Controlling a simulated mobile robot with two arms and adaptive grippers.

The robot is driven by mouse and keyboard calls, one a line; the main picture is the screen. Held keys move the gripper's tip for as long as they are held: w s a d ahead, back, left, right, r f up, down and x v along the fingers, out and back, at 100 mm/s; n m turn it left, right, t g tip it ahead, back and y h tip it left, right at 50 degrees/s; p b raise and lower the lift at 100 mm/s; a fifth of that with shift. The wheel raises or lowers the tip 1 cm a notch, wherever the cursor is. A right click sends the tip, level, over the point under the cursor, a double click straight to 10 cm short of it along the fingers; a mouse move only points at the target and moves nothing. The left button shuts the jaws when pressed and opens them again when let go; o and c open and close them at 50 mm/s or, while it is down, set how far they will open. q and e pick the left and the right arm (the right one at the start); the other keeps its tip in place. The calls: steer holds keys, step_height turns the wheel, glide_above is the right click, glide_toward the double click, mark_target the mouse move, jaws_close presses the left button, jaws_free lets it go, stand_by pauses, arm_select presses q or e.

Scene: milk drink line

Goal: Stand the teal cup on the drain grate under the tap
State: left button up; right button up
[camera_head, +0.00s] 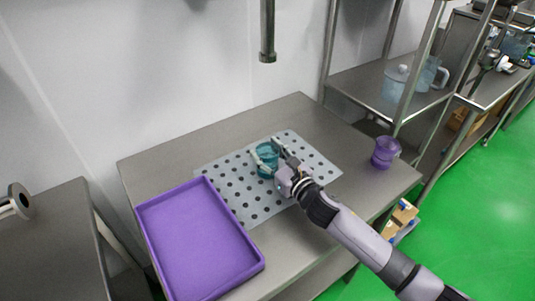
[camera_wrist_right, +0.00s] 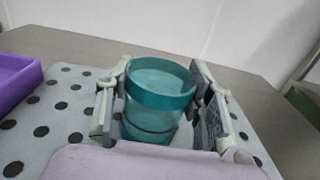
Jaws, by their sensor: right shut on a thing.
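The teal cup (camera_head: 266,158) is upright over the middle of the drain grate (camera_head: 238,196), a grey plate with rows of dark holes on the steel table. It also shows in the right wrist view (camera_wrist_right: 160,88), between the two fingers. My right gripper (camera_head: 272,156) is shut on the cup, one finger on each side. The cup's base is partly hidden, so I cannot tell whether it touches the grate. The tap (camera_head: 267,40) is a vertical metal pipe hanging above and behind the grate. My left gripper is not in view.
A purple tray (camera_head: 262,268) lies at the table's front left, overlapping the grate's left side. A purple cup (camera_head: 384,153) stands at the right end of the table. A steel shelf (camera_head: 365,92) with clear jugs is behind it. The table's back left is bare.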

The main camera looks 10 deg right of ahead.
steer(key=shift+f, duration=0.2)
steer(key=o, duration=1)
steer(key=shift+r, duration=0.3)
steer(key=shift+s+d+f, duration=0.15)
steer(key=shift+s, duration=0.15)
steer(key=b+v, duration=0.1)
steer(key=v, duration=0.8)
steer(key=shift+s+d+b, duration=0.15)
steer(key=shift+s+b, duration=0.15)
steer(key=shift+s, duration=0.1)
steer(key=shift+s+d, duration=0.3)
steer(key=shift+s, duration=0.4)
